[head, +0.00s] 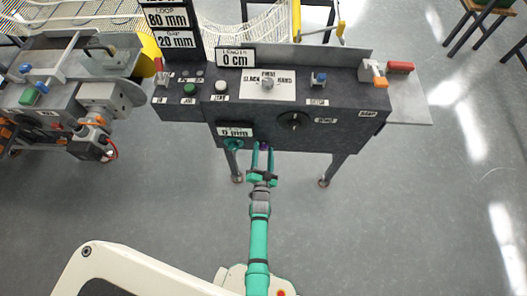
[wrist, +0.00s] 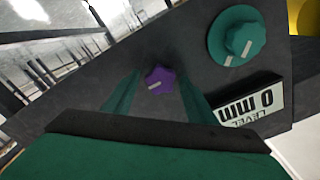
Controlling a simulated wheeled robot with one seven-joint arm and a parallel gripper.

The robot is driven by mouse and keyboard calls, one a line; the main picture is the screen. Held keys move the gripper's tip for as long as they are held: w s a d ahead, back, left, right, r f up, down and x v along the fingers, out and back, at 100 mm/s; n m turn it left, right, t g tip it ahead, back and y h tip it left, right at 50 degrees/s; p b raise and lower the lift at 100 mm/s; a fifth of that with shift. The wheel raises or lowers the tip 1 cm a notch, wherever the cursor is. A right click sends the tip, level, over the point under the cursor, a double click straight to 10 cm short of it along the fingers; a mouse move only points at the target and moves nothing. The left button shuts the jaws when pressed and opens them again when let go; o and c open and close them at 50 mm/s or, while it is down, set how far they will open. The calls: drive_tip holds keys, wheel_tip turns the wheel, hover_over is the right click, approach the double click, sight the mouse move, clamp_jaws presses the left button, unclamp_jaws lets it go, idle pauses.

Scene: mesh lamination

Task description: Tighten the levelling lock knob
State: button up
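A small purple star-shaped knob (wrist: 158,80) with a pale mark sits on the dark front panel of the machine. It shows in the head view (head: 263,146) as a small purple spot. My gripper (wrist: 160,90) has its two teal fingers spread, one on each side of the purple knob, with gaps visible. In the head view my gripper (head: 263,152) is at the panel's lower front. A larger teal knob (wrist: 238,38) is right of the purple one in the wrist view, beside a "LEVEL 0 mm" display (wrist: 252,104). Whether the fingertips reach past the purple knob I cannot tell.
The console (head: 345,110) carries a black round knob (head: 293,120), a green button (head: 192,88), a white button (head: 220,87) and a selector (head: 267,82). Another machine (head: 60,95) stands at the left. The floor in front is clear.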

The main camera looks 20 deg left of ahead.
drive_tip(key=shift+s, duration=0.1)
drive_tip(key=v, duration=1)
drive_tip(key=shift+s, duration=0.3)
drive_tip(key=shift+d, duration=0.1)
drive_tip(key=s+d+r+n+h, duration=0.1)
drive_tip(key=s+d+r, duration=0.15)
drive_tip(key=s, duration=0.25)
drive_tip(key=s+d+r+h, duration=0.1)
drive_tip(key=s+d+r, duration=0.1)
drive_tip(key=s+d, duration=0.15)
drive_tip(key=s+d+r+n+g+h, duration=0.1)
drive_tip(key=s+d+r, duration=0.2)
drive_tip(key=s+r, duration=0.5)
drive_tip(key=s+d+r+n+g+h, duration=0.1)
drive_tip(key=s+d+r, duration=0.3)
drive_tip(key=s+r, duration=0.4)
wheel_tip(320, 180, up, 6)
drive_tip(key=shift+d+r+n+h, duration=0.15)
drive_tip(key=shift+d+n+h, duration=0.1)
drive_tip(key=shift+n+h, duration=0.3)
